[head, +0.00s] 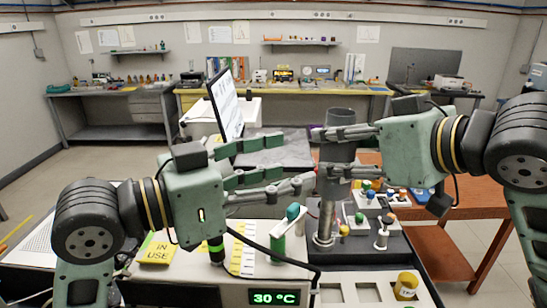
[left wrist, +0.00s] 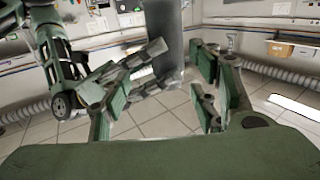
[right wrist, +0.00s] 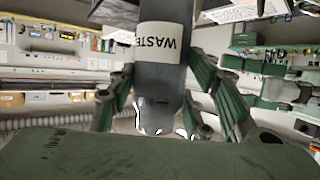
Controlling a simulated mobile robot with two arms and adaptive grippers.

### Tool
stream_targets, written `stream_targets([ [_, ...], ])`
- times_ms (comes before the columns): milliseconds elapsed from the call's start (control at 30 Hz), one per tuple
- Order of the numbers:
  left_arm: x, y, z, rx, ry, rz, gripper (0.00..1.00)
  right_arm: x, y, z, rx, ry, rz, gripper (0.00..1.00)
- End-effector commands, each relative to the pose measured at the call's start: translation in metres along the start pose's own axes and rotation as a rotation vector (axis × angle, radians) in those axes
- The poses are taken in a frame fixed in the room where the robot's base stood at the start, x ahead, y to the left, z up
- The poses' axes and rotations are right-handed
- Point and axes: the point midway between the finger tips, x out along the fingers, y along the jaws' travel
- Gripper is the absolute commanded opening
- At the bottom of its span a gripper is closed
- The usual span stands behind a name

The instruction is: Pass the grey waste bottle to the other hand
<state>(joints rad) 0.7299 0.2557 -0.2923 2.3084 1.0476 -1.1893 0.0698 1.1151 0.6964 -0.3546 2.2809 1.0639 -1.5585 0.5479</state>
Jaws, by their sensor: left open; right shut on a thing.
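The grey waste bottle (head: 340,152) is held upright above the bench by my right gripper (head: 322,152), whose fingers close around it from the right. In the right wrist view the bottle (right wrist: 161,80) stands between the fingers, its white WASTE label upside down in that picture. My left gripper (head: 290,163) is open and empty, its fingers pointing right towards the bottle. In the left wrist view the bottle (left wrist: 163,40) lies ahead of the open fingers, with the right gripper's fingers beside it. A small gap to the bottle seems to remain; its exact size is unclear.
Below are a device with a 30 °C display (head: 274,297), a yellow IN USE sign (head: 158,252), a dark rack with coloured knobs (head: 370,215) and a yellow cup (head: 406,285). A laptop-like screen (head: 226,103) stands behind the left gripper.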

Motion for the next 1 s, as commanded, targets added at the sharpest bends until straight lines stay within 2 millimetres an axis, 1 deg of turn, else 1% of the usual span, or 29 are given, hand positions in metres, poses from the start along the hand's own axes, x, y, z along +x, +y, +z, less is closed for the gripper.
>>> stream_targets([
  [33, -0.004, -0.003, -0.008, 0.004, 0.011, -0.018, 0.55, 0.0, 0.0, 0.0, 0.0, 0.001, 0.0, 0.15],
  [100, -0.006, -0.005, -0.014, 0.0, 0.02, -0.033, 0.55, 0.0, 0.0, 0.0, 0.0, 0.001, 0.0, 0.15],
  [167, -0.004, -0.007, -0.017, -0.001, 0.025, -0.04, 0.55, 0.0, 0.0, 0.0, 0.0, 0.001, 0.0, 0.15],
  [233, 0.001, -0.007, -0.018, -0.004, 0.027, -0.04, 0.55, 0.0, 0.0, 0.0, 0.0, 0.001, 0.0, 0.15],
  [367, 0.021, -0.007, -0.018, -0.006, 0.025, -0.038, 0.55, 0.0, 0.0, -0.001, 0.0, 0.001, 0.0, 0.15],
  [600, 0.068, -0.009, -0.019, -0.005, 0.025, -0.038, 0.55, 0.0, 0.0, -0.001, 0.0, 0.001, 0.0, 0.15],
  [700, 0.085, -0.01, -0.019, -0.004, 0.024, -0.039, 0.55, 0.0, 0.0, -0.001, 0.0, 0.001, 0.0, 0.15],
  [833, 0.101, -0.011, -0.019, -0.003, 0.024, -0.039, 0.55, 0.0, 0.0, 0.0, 0.0, 0.001, 0.0, 0.15],
  [1000, 0.111, -0.011, -0.019, -0.003, 0.024, -0.04, 0.55, 0.0, 0.0, -0.001, 0.0, 0.001, 0.0, 0.15],
])
